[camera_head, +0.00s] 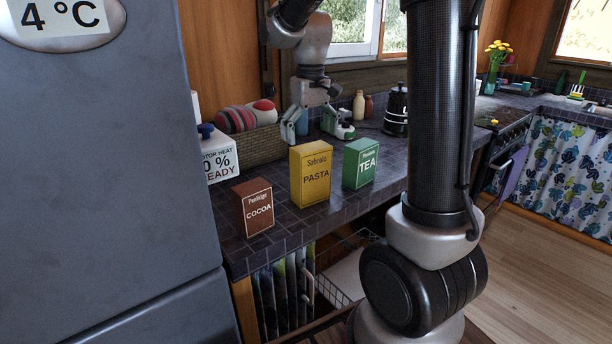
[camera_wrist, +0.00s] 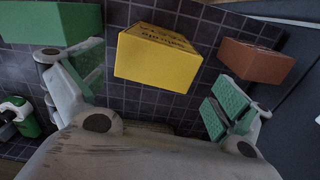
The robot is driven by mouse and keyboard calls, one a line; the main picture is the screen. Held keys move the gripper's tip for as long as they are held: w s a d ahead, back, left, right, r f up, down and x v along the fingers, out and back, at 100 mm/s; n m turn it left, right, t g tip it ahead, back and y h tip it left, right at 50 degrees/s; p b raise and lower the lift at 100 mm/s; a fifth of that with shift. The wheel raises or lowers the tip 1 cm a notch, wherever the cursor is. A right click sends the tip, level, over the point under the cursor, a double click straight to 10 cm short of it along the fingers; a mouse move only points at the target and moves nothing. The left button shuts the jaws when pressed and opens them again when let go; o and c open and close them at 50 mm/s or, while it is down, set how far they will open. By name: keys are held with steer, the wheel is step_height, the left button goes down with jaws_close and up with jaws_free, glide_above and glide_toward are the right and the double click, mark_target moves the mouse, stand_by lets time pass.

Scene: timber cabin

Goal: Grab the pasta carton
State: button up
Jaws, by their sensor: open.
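The yellow pasta carton (camera_head: 311,176) stands upright on the dark tiled counter, between the brown cocoa carton (camera_head: 255,208) and the green tea carton (camera_head: 360,164). In the wrist view the pasta carton (camera_wrist: 157,58) lies ahead of my open gripper (camera_wrist: 155,90), roughly in line with the gap between the fingers. The tea carton (camera_wrist: 50,22) is beyond the left finger and the cocoa carton (camera_wrist: 254,60) beyond the right one. In the head view my gripper (camera_head: 317,130) is behind the pasta carton, pointing down. Its jaws are empty; I see no contact with the carton.
A wicker basket (camera_head: 258,147) and a white box (camera_head: 218,160) stand on the left, beside the grey fridge (camera_head: 110,190). A black canister (camera_head: 396,112) and small bottles (camera_head: 359,104) are at the back. An open wire drawer (camera_head: 340,275) is below the counter.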

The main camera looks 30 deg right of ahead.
mark_target(311, 147)
steer(key=f, duration=0.4)
steer(key=shift+d, duration=0.2)
steer(key=c, duration=1.4)
steer(key=shift+o, duration=0.2)
